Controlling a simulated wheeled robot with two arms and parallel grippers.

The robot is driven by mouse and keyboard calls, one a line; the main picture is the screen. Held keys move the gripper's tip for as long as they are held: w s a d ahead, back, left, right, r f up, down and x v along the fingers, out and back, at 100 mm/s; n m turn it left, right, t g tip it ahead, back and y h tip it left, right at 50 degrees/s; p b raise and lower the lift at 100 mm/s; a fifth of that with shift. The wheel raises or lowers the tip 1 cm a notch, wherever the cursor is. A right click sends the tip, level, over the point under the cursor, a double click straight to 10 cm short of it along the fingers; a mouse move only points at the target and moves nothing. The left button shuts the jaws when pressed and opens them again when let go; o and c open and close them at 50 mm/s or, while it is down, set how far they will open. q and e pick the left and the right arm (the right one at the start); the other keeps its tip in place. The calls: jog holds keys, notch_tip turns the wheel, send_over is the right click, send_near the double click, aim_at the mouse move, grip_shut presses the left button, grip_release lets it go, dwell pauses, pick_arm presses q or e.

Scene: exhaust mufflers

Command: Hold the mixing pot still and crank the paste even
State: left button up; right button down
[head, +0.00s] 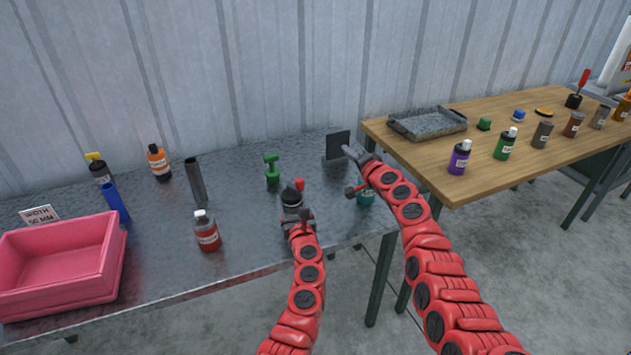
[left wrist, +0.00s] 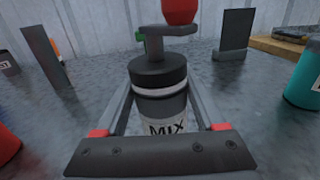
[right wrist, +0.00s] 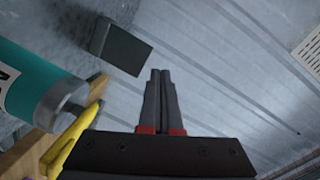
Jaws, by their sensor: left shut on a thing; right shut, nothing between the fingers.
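The mixing pot (head: 291,206) stands upright on the grey metal table, a grey jar with a black lid. In the left wrist view the pot (left wrist: 160,105) carries a "MIX" label, and a crank arm with a red knob (left wrist: 180,10) sits on top. The red knob also shows in the head view (head: 300,184). My left gripper (head: 297,220) is shut around the pot's body, one finger on each side. My right gripper (head: 350,153) is shut and empty, above the table to the right of the pot; its closed fingers (right wrist: 160,76) show in the right wrist view.
A teal container (head: 366,197) stands below my right gripper, and a dark upright plate (head: 337,146) behind it. A wooden table (head: 450,190) with several bottles adjoins at right.

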aim_at(296, 187)
jog(key=s+n+g+y, duration=0.3)
jog(key=s+g+y, duration=0.45)
jog(key=s, duration=0.65)
jog(key=w+a+f+t+y, duration=0.1)
jog(key=w+a+t, duration=0.1)
jog(key=a, duration=0.8)
jog(key=shift+w+a, duration=0.3)
jog(key=shift+w, duration=0.15)
